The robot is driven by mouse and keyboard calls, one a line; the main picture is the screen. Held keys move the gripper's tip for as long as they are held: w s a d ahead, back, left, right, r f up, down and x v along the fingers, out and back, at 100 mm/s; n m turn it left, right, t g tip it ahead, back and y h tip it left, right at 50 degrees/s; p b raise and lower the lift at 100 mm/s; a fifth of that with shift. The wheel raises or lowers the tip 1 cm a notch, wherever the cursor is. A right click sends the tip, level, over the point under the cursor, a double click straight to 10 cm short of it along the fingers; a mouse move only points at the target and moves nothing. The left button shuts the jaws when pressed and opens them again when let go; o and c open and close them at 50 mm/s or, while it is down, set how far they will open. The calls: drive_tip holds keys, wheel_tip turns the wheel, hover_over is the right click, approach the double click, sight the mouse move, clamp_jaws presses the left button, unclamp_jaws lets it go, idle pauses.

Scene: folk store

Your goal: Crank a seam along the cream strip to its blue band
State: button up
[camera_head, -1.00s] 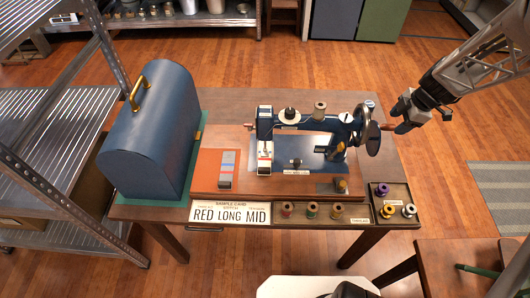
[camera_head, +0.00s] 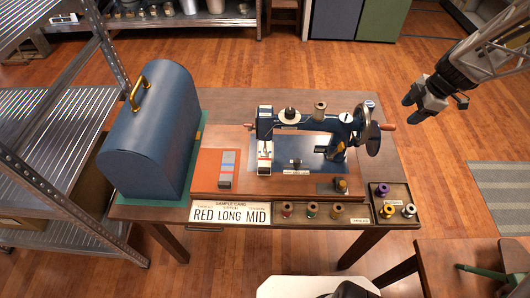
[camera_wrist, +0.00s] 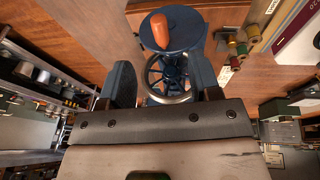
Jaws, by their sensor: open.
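The blue sewing machine (camera_head: 330,124) stands on a wooden base on the table. Its hand wheel (camera_head: 372,138) is at the right end, with an orange-brown crank handle (camera_head: 388,127) pointing right. In the wrist view, the handle (camera_wrist: 161,31) and spoked wheel (camera_wrist: 168,72) show ahead between my spread fingers.
A blue domed case (camera_head: 150,130) stands left of the machine. Thread spools sit in trays (camera_head: 358,222) at front right. A metal shelf (camera_head: 50,110) is at far left.

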drive_tip(key=shift+d+r, duration=0.1)
drive_tip(key=shift+r, duration=0.4)
drive_tip(key=shift+s, duration=0.1)
drive_tip(key=s+a+r+m+h, duration=0.2)
drive_tip(key=s+a+r+m, duration=0.8)
drive_tip(key=a, duration=0.5)
drive_tip(key=s+a+r+m, duration=0.2)
drive_tip(key=s+a+m, duration=0.1)
drive_tip(key=s, duration=0.3)
drive_tip(key=s+a+r+m+h, duration=0.1)
drive_tip(key=s+a+r+m, duration=0.1)
drive_tip(key=s+m, duration=0.3)
drive_tip(key=shift+s+a+t, duration=0.4)
drive_tip(key=shift+s+a, duration=0.45)
drive_tip(key=shift+s, duration=0.4)
